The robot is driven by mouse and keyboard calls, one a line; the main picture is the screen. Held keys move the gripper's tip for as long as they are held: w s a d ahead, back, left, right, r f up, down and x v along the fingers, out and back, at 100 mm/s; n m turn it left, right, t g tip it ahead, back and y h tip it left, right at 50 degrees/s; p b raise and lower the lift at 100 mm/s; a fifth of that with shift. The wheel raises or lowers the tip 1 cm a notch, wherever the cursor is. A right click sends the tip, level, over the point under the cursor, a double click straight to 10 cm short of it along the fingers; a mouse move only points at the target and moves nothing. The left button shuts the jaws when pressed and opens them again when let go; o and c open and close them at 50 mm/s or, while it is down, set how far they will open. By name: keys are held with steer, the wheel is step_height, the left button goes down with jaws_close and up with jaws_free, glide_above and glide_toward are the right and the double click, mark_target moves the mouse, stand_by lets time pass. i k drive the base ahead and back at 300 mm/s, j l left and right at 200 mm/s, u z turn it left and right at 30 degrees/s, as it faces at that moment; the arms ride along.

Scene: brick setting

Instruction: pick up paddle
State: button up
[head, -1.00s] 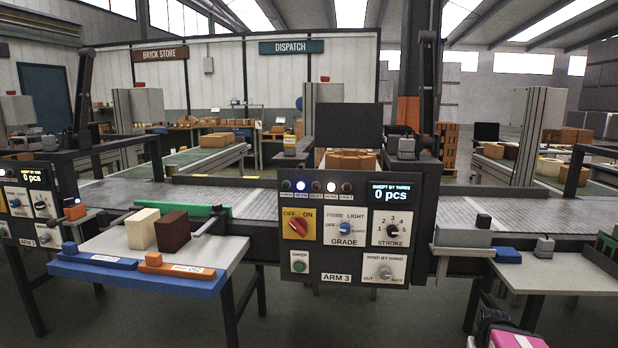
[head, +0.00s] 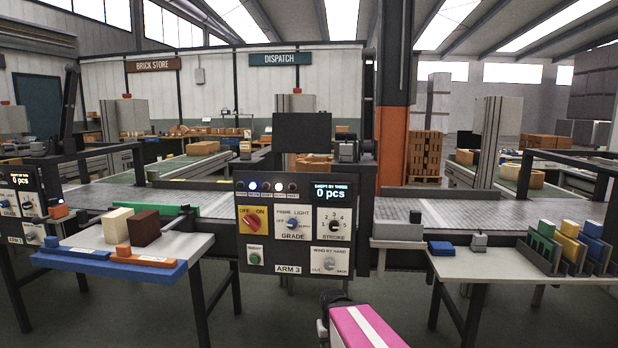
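I cannot make out a thing that is surely the paddle. A long green bar (head: 184,210) lies along the near edge of the belt behind the left table, with a dark rod by its right end; it may be the paddle, but I cannot tell. A pink part with a white stripe (head: 368,328), likely my own arm, shows at the bottom middle with a dark piece at its far end. No gripper fingers show.
The control panel (head: 295,225) stands mid-picture. The right table (head: 520,266) holds a blue block (head: 441,248), a grey piece (head: 479,242) and coloured racked pieces (head: 569,243).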

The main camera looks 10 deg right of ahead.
mark_target(599, 250)
steer(key=l+u, duration=0.5)
steer(key=l, duration=0.8)
steer(key=k+z, duration=0.2)
steer(key=z, duration=0.2)
steer(key=k+z, duration=0.15)
steer(key=z, duration=0.65)
steer(key=i+j+z, duration=0.1)
steer(key=z, duration=0.3)
steer(key=i+z, duration=0.1)
steer(key=z, duration=0.35)
steer(key=j+z, duration=0.15)
steer(key=z, duration=0.25)
steer(key=k, duration=0.45)
steer(key=i, duration=0.45)
